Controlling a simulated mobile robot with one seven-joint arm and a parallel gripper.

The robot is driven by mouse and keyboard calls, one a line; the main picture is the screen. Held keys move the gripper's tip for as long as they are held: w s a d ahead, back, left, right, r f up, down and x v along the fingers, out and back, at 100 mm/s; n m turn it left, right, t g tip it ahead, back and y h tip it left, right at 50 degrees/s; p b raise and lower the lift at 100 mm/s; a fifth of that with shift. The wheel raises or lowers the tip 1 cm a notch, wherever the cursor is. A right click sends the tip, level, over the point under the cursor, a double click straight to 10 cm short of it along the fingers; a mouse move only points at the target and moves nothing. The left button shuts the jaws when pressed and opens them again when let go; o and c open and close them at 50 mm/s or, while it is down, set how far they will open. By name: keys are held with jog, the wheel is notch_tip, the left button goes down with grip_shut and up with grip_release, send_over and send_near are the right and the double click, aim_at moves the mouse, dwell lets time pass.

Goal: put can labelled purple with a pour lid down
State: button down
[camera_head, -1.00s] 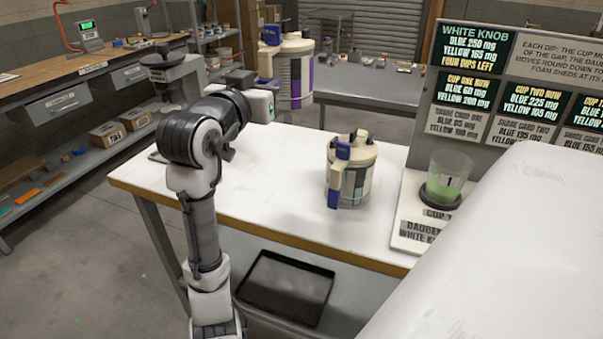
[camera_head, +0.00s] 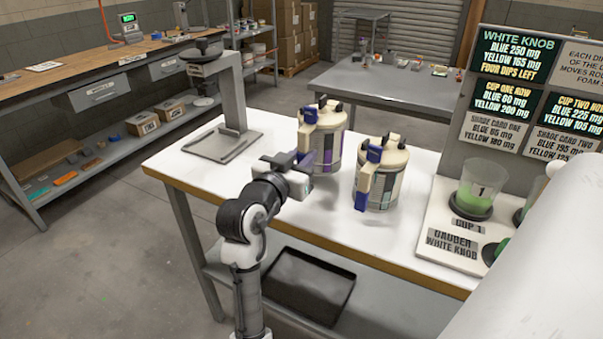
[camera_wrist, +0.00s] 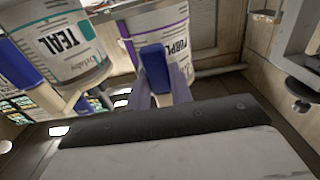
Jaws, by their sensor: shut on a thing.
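The purple can (camera_head: 326,143) is a cream can with a purple-banded label and a pour lid with a blue handle. It is upright at the white table's top, left of the teal can; whether its base touches the table is hard to tell. In the wrist view the purple can (camera_wrist: 165,28) shows its PURPLE label behind the blue handle. My gripper (camera_wrist: 160,88) is shut on that blue handle. In the head view my gripper (camera_head: 300,170) reaches the can from its front left side.
The teal can (camera_head: 383,178) stands close on the right; it also shows in the wrist view (camera_wrist: 65,50). A grey stand (camera_head: 232,110) is on the table's left. Cup 1 (camera_head: 476,190) and a sign board are right. A black tray (camera_head: 308,287) lies on the lower shelf. The table's front left is clear.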

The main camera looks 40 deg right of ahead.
jog(key=shift+f, duration=2)
jog(key=shift+f, duration=0.2)
jog(key=c, duration=1.2)
grip_release()
jog(key=shift+c, duration=0.2)
jog(key=shift+r, duration=0.1)
jog(key=b+v, duration=0.2)
jog(key=v, duration=1)
